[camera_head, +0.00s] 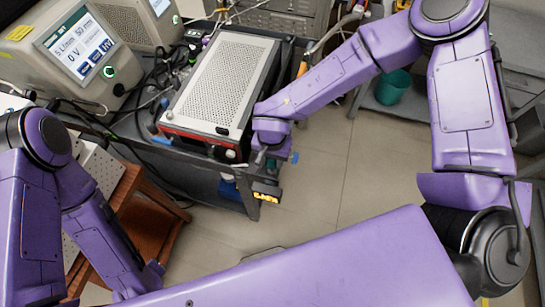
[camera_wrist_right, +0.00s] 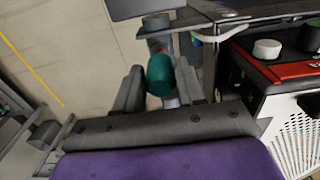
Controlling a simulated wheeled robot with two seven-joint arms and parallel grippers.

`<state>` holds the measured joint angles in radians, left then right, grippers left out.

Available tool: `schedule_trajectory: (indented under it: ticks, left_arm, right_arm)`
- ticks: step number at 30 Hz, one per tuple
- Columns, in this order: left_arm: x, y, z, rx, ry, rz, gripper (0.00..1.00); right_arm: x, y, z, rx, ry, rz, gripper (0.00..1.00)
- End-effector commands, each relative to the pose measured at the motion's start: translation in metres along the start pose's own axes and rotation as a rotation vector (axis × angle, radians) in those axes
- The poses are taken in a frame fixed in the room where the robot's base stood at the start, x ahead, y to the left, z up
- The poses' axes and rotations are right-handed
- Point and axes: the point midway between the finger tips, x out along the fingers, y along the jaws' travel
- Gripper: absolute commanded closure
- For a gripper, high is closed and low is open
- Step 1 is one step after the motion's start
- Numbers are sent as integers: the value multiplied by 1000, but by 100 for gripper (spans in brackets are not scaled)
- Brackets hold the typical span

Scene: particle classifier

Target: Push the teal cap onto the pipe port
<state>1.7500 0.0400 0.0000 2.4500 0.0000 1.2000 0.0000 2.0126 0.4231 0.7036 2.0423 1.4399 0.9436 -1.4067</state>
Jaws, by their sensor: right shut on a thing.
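The teal cap (camera_wrist_right: 160,76) sits between the two fingers of my right gripper (camera_wrist_right: 160,68) in the right wrist view. The gripper is shut on it. A grey pipe-like part (camera_wrist_right: 158,42) with a dark top shows just beyond the cap and roughly in line with it; it may be the pipe port. I cannot tell whether cap and pipe touch.
A perforated metal box (camera_head: 222,80) with a red front stands on a dark cart (camera_head: 200,170). Its white knob (camera_wrist_right: 267,49) is right of my right gripper in the wrist view. Cables and a display unit (camera_head: 75,55) are at the left. Floor (camera_head: 340,180) is clear at the right.

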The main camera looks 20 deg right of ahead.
Motion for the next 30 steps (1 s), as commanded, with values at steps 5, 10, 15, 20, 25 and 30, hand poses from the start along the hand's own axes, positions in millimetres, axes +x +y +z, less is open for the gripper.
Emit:
schedule_trajectory:
  ticks: [5,10,15,20,25,30]
  left_arm:
    - [-7,-1,-3,0,0,0,57]
    - [-7,-1,-3,0,0,0,57]
    - [-7,-1,-3,0,0,0,57]
    - [-6,0,-2,0,0,0,57]
    - [-4,0,-2,0,0,0,57]
    - [-3,0,-1,0,0,0,57]
  right_arm:
    - [-2,0,0,-1,-1,1,90]
    - [0,0,0,-1,0,0,90]
    - [0,0,0,-1,0,0,90]
    - [3,0,0,-1,0,0,90]
    - [8,0,0,0,0,0,90]
    - [12,0,0,0,0,1,90]
